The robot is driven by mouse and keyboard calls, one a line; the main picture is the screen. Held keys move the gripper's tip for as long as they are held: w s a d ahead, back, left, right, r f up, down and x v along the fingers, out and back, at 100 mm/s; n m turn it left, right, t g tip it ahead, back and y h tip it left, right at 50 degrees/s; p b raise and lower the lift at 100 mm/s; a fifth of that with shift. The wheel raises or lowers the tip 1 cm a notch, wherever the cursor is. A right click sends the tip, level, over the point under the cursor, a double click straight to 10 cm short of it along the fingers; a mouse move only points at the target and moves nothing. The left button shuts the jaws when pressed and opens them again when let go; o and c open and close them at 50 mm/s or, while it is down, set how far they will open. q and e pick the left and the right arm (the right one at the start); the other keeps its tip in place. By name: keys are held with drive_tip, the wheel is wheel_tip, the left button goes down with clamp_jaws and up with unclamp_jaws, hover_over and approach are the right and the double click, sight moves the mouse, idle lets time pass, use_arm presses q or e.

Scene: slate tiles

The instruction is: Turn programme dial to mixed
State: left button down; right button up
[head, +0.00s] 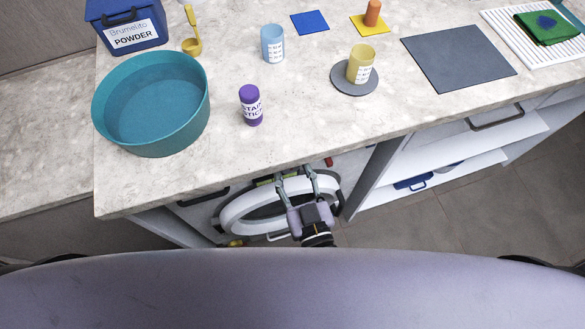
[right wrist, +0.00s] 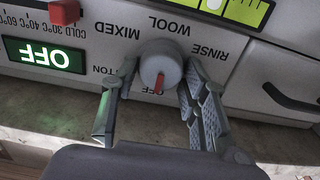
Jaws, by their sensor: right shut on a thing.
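The programme dial (right wrist: 160,66) is a round grey knob on the washing machine's light panel, upside down in the right wrist view. Its red pointer mark (right wrist: 160,84) points at the OFF label, which is partly hidden. The MIXED label (right wrist: 123,28) is on the other side of the dial, with WOOL and RINSE beside it. My right gripper (right wrist: 161,72) has a finger on each side of the dial and is shut on it. In the head view my right gripper (head: 295,172) reaches the machine's front below the counter edge; the dial is hidden there. My left gripper is not in view.
A lit green display (right wrist: 44,55) reads OFF. A red slider (right wrist: 65,12) on a temperature scale and a yellow-green gauge (right wrist: 246,10) are near the dial. The round door (head: 235,217) lies below; the counter (head: 180,175) overhangs, holding a teal basin (head: 150,135).

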drive_tip(key=shift+r, duration=0.1)
drive_tip(key=m, duration=1.6)
drive_tip(key=f+m, duration=0.1)
drive_tip(key=m, duration=0.6)
drive_tip(key=shift+d+m+p, duration=0.25)
drive_tip(key=shift+m+p, duration=0.15)
idle(0.4)
drive_tip(key=o, duration=1.1)
